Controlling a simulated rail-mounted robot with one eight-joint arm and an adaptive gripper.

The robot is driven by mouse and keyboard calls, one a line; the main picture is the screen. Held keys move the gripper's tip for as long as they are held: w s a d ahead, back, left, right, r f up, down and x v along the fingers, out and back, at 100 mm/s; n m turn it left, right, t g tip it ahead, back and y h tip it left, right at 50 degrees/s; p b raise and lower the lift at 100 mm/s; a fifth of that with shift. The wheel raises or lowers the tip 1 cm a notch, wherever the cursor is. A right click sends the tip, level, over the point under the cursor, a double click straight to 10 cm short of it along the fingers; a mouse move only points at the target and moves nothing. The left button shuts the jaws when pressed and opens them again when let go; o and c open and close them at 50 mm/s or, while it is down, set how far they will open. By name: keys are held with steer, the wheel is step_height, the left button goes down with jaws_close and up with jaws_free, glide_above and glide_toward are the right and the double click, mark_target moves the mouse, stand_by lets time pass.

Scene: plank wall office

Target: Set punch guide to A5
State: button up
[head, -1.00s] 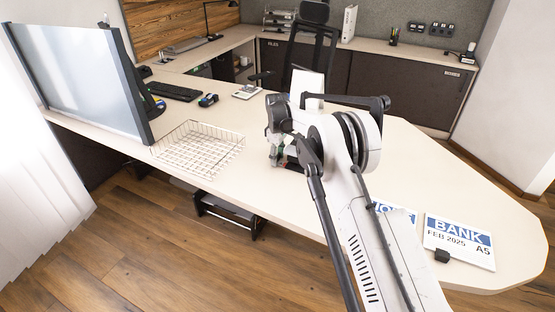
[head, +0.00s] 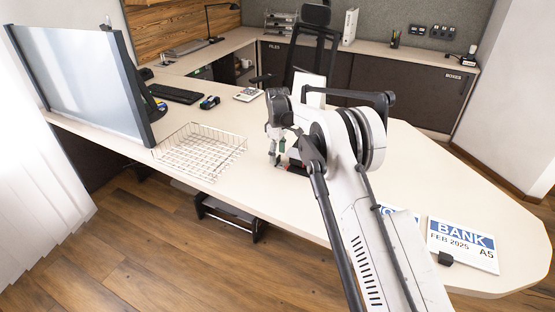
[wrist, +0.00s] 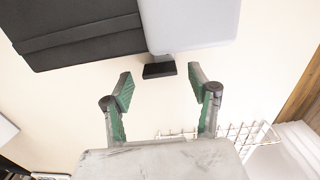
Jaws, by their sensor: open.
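My gripper (head: 280,155) hangs low over the desk, right of the wire basket, partly hidden by my arm. In the wrist view its two green-padded fingers (wrist: 160,85) are spread apart with nothing between them. Just beyond them is a small black block (wrist: 158,70) at the edge of a light grey panel (wrist: 190,22). A large dark flat object (wrist: 75,32) lies to the left of the panel. I cannot tell which of these, if any, belongs to the punch or its guide. A card (head: 462,245) reading BANK, FEB 2025, A5 lies at the desk's right end.
The wire basket (head: 200,152) stands left of my gripper. A second blue-and-white card (head: 398,211) is partly behind my arm. A frosted screen (head: 85,80) stands at left. The desk's right end is mostly clear.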

step_height(320, 180, up, 9)
stand_by(0.3)
